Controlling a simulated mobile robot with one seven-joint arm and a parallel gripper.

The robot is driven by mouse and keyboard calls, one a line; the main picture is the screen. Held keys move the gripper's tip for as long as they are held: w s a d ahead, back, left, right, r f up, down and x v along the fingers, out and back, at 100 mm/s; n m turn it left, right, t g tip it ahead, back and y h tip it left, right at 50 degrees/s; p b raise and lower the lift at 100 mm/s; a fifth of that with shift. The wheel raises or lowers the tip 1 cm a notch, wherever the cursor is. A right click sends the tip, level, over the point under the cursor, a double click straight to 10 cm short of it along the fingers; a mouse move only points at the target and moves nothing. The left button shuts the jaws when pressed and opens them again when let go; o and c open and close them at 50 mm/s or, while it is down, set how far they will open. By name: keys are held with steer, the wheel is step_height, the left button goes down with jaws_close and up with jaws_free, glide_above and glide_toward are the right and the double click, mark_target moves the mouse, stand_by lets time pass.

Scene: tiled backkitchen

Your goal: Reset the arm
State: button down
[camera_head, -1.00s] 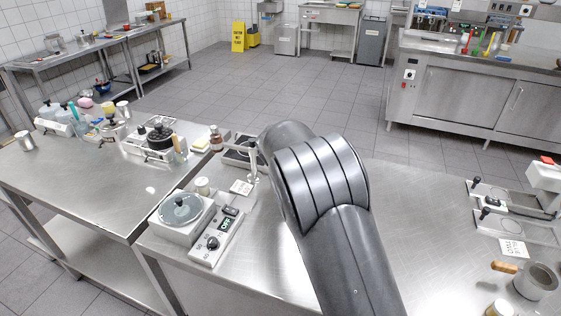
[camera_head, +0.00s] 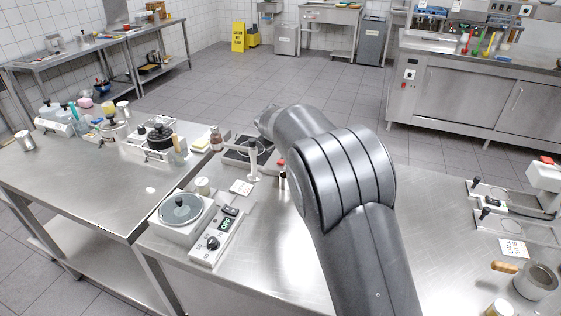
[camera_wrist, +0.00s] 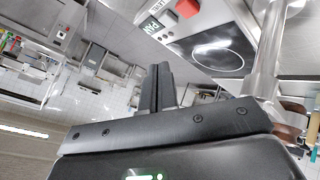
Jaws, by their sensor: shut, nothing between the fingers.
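My arm (camera_head: 350,190) rises from the lower right of the head view and bends toward the upper left over the steel table. My gripper's fingers are not clearly visible in the head view, behind the arm's far links. In the wrist view my gripper (camera_wrist: 158,85) is shut, its two black fingers together with nothing between them. The fingers point toward a tilted view of the room. A black-topped appliance (camera_wrist: 218,47) with a red knob (camera_wrist: 187,8) is beyond them to the right, apart from the fingers.
A steel post (camera_wrist: 267,50) stands close to the right of my fingers. A scale (camera_head: 181,212) and a control box (camera_head: 220,235) marked OFF sit left of my arm. A saucepan (camera_head: 537,281) is at the right edge.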

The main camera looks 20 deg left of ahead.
steer(key=shift+r, duration=0.3)
steer(key=s+d+r+m+g, duration=0.15)
steer(key=s+d+r, duration=0.25)
steer(key=d, duration=0.6)
steer(key=s+d+r+m+h, duration=0.1)
steer(key=s+d+r+m, duration=0.25)
steer(key=d, duration=0.65)
steer(key=s+d+r+m, duration=0.1)
steer(key=s+d+r, duration=0.4)
steer(key=d, duration=0.5)
steer(key=s+d+f+m, duration=0.1)
steer(key=s+d, duration=0.3)
steer(key=s, duration=0.5)
steer(key=s+d+f+m+g, duration=0.1)
steer(key=s+d, duration=0.4)
steer(key=s, duration=0.5)
steer(key=s+d+f+m+g, duration=0.1)
steer(key=s+d+f+m, duration=0.2)
steer(key=s, duration=0.7)
steer(key=shift+d+h, duration=0.4)
steer(key=shift+d, duration=0.5)
steer(key=c, duration=2.2)
jaws_free()
steer(key=shift+w+r, duration=0.1)
